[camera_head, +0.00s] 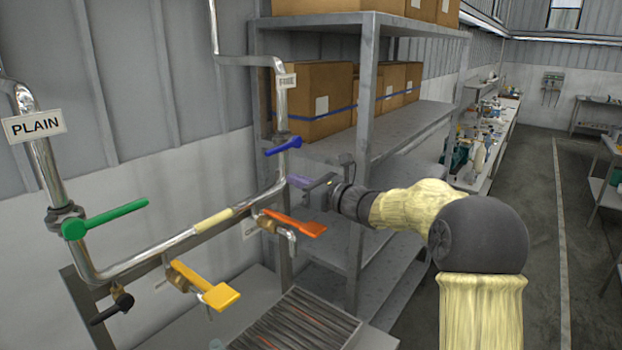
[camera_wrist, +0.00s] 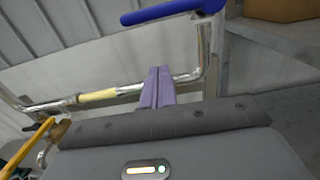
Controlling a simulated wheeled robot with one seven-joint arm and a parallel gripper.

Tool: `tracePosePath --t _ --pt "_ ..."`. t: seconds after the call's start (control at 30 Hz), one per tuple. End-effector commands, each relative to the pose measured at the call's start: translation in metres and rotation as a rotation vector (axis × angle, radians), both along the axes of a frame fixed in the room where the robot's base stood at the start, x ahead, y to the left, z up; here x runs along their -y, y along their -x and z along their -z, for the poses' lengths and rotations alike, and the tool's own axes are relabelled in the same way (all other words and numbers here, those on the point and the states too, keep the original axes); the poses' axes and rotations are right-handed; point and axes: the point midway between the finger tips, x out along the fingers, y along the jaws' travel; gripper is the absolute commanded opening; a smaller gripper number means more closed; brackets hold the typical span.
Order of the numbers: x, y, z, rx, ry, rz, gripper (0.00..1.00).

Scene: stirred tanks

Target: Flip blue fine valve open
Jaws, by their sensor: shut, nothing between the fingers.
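The blue valve handle (camera_head: 283,146) sits on the upright pipe at the back. It points out to the left, across the pipe, with a slight downward tilt. In the wrist view the blue handle (camera_wrist: 172,11) crosses the top edge, above and beyond my fingers. My gripper (camera_head: 296,182) has purple fingers and is just below the blue handle, apart from it. The fingers also show in the wrist view (camera_wrist: 157,72), pressed together and empty.
An orange handle (camera_head: 294,223) lies just below my gripper. A yellow handle (camera_head: 216,293), a green handle (camera_head: 104,218) and a PLAIN sign (camera_head: 33,125) are further left. A grey shelf (camera_head: 410,137) with cardboard boxes (camera_head: 313,100) stands behind my arm. A grate (camera_head: 296,325) lies below.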

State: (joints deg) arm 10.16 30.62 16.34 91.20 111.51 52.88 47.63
Motion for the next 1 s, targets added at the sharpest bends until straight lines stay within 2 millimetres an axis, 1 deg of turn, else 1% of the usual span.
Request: tracePosePath --t 0.03,0.17,0.2,0.3,0.47,1.0 --pt "-0.009 -0.005 -0.004 -0.003 -0.001 -0.003 0.0" --pt "-0.026 -0.019 -0.006 -0.001 0.0 -0.003 0.0" --pt "-0.024 -0.018 -0.014 0.001 0.001 0.0 0.0" --pt "-0.025 -0.02 -0.027 0.001 0.001 0.0 0.0" --pt "-0.027 -0.021 -0.038 -0.001 0.001 0.0 0.0" --pt "-0.029 -0.021 -0.041 -0.003 -0.001 -0.001 0.0"
